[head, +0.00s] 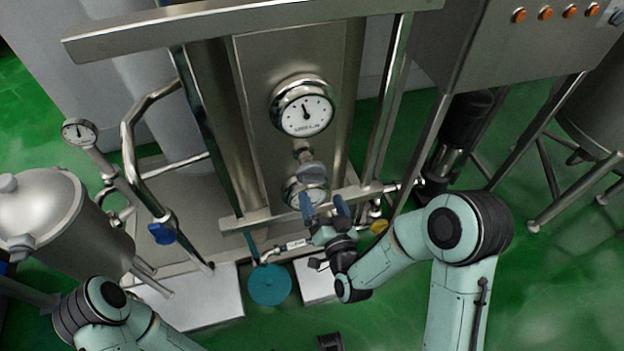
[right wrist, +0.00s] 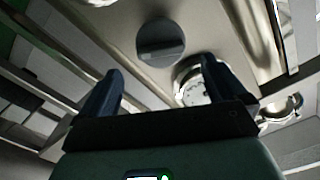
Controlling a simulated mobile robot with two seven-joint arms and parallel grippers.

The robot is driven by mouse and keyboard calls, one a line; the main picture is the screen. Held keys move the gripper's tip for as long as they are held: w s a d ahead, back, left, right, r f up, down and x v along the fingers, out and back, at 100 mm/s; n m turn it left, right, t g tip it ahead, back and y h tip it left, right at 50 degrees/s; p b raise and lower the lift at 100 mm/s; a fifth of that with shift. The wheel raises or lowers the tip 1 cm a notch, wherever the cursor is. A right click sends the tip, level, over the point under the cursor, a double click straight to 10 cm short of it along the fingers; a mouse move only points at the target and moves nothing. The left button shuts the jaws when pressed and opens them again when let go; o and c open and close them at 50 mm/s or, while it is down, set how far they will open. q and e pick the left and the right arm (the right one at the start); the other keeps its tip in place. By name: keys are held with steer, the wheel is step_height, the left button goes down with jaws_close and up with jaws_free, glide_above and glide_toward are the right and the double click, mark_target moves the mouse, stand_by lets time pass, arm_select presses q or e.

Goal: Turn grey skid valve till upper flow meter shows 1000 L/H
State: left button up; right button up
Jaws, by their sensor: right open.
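The upper flow meter (head: 303,107) is a round white dial in a steel rim on the skid's panel. Its needle points up and slightly left; the numbers are too small to read. A grey round valve knob (head: 311,172) sits below it, also seen in the right wrist view (right wrist: 161,41) with a bar across its face. A lower dial (head: 318,194) is just under the knob, partly hidden by my gripper. My right gripper (head: 324,205) is open and empty, its blue fingers below the knob and apart from it. The right wrist view shows both fingers (right wrist: 161,78). My left gripper is out of view.
A horizontal steel bar (head: 262,217) crosses near my right gripper. A blue-handled valve (head: 162,233) and small gauge (head: 79,131) are at left. A yellow knob (head: 379,227) is right of my gripper. A control box (head: 530,45) overhangs at upper right. A teal disc (head: 270,285) is below.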

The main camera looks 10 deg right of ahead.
mark_target(316, 182)
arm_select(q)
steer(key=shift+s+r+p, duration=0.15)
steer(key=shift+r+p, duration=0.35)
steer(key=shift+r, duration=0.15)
arm_select(e)
steer(key=w, duration=0.9)
steer(key=shift+w+a+r, duration=0.15)
steer(key=shift+w, duration=0.15)
steer(key=c, duration=0.8)
steer(key=shift+b, duration=0.5)
steer(key=m+b, duration=0.3)
steer(key=b, duration=0.1)
steer(key=shift+f+m+b, duration=0.2)
steer(key=shift+m+b, duration=0.2)
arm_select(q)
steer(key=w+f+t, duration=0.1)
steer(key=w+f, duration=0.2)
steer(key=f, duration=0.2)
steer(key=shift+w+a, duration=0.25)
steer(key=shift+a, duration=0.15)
arm_select(e)
steer(key=shift+r, duration=0.1)
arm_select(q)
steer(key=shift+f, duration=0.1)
